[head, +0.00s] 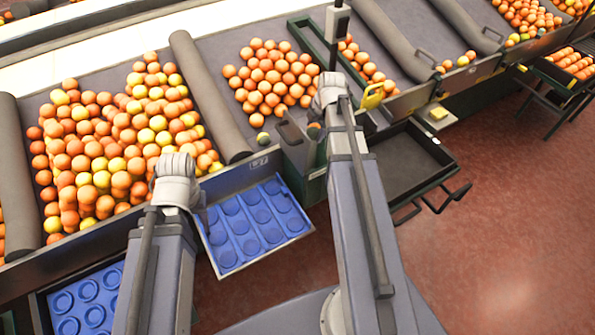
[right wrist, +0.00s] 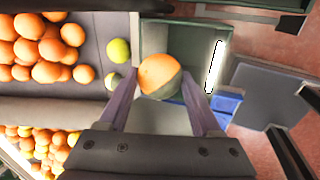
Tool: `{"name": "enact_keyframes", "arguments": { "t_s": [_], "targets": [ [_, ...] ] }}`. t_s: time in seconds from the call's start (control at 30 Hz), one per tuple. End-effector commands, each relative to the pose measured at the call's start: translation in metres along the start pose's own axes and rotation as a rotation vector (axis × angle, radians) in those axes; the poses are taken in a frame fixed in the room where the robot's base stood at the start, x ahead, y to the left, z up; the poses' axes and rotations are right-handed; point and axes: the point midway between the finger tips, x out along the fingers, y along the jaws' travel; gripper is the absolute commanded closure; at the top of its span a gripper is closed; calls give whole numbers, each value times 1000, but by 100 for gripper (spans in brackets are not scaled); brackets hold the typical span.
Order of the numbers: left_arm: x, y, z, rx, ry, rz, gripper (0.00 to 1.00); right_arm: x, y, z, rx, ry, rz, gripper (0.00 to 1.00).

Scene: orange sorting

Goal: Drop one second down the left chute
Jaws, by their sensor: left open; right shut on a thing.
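My right gripper (head: 315,133) is shut on an orange (right wrist: 158,74) with a dull grey-green patch, seen between the two fingers in the right wrist view. The held orange is over or in front of a green-walled chute opening (right wrist: 183,38); its exact height above the opening cannot be told.
A large heap of oranges and yellower fruit (head: 120,150) fills the left bay, and a smaller heap (head: 270,78) the middle bay. A loose greenish fruit (head: 262,137) lies near the chute. A dark tray (head: 415,155) stands to the right. Padded dividers (head: 205,95) separate the bays.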

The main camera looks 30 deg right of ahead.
Motion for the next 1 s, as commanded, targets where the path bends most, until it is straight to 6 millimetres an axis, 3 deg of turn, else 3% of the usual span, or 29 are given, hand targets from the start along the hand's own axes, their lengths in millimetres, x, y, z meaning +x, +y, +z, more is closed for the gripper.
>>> {"name": "enact_keyframes", "arguments": {
  "t_s": [0.27, 0.7, 1.0],
  "targets": [
    [15, 2, -1, 0, 0, 0, 53, 14, -4, 0, 0, 0, 0, 93],
    [59, 6, -4, 0, 0, 0, 53, 57, -16, 0, 0, 0, 0, 93],
    [60, 6, -4, 0, 0, 0, 53, 58, -16, 0, 0, 0, 0, 93]
  ]
}}
